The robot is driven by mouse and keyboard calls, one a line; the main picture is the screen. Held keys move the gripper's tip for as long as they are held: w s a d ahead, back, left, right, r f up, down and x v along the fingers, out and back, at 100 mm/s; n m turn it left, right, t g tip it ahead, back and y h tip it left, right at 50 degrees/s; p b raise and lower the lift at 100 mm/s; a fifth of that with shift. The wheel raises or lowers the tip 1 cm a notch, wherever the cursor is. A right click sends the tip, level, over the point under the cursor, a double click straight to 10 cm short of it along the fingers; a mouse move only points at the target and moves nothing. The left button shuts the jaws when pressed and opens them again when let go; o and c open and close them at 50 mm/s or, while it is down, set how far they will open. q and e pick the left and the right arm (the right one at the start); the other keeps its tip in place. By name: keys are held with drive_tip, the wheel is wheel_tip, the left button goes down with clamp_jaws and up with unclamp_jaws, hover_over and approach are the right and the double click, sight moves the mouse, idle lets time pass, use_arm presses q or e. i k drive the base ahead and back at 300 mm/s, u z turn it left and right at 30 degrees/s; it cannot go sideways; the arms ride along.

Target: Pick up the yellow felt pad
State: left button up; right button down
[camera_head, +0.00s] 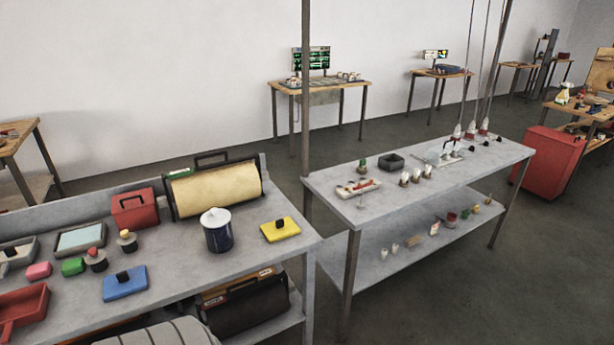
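The yellow felt pad (281,231) lies flat near the right end of the near grey bench. It is a yellow block with a small black grip on top. It stands apart from the dark blue pot beside it on the left. Neither of my grippers shows in the head view.
On the near bench (184,281) are the dark blue pot with a white lid (218,230), a blue pad (125,283), a large tan-fronted case (215,189), a red box (134,210) and a red tray (24,308). A second bench (450,178) stands right, across a gap.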

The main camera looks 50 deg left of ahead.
sight(279, 229)
drive_tip(key=z, duration=0.15)
drive_tip(key=i, duration=1.2)
drive_tip(key=u, duration=0.7)
drive_tip(key=i, duration=0.7)
drive_tip(key=u, duration=0.8)
